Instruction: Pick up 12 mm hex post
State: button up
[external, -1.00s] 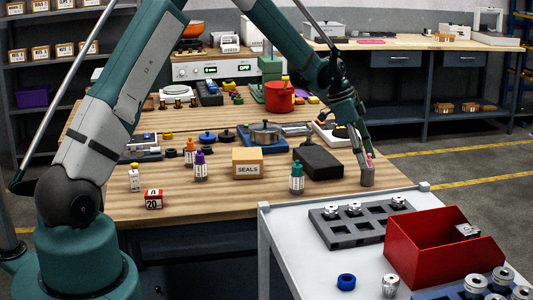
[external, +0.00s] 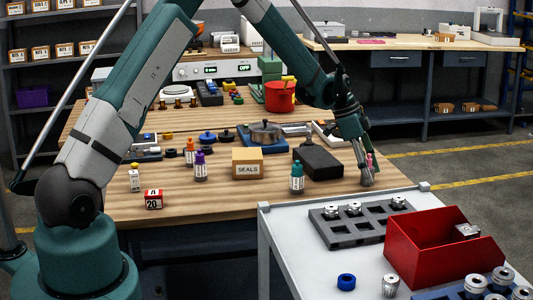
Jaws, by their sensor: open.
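My gripper (external: 367,182) is low over the right end of the wooden bench, close to its front right corner. Its fingers point down and are open. A small pink piece (external: 369,160) shows at the fingers. I cannot tell whether anything stands between or behind the fingertips, and no part there is clearly a hex post. Small silver metal parts sit in the grey slotted tray (external: 345,236) on the white table. Another silver part (external: 390,285) stands alone near the table's front. None can be told as the 12 mm hex post at this size.
A black block (external: 318,163) lies just left of my gripper. A teal-capped bottle (external: 297,178) and the SEALS box (external: 247,163) stand further left. A red bin (external: 440,250) and a blue ring (external: 346,281) are on the white table (external: 300,270).

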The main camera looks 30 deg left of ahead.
grip_shut()
jog(key=shift+r, duration=0.1)
dwell(0.3)
jog(key=shift+r, duration=4.9)
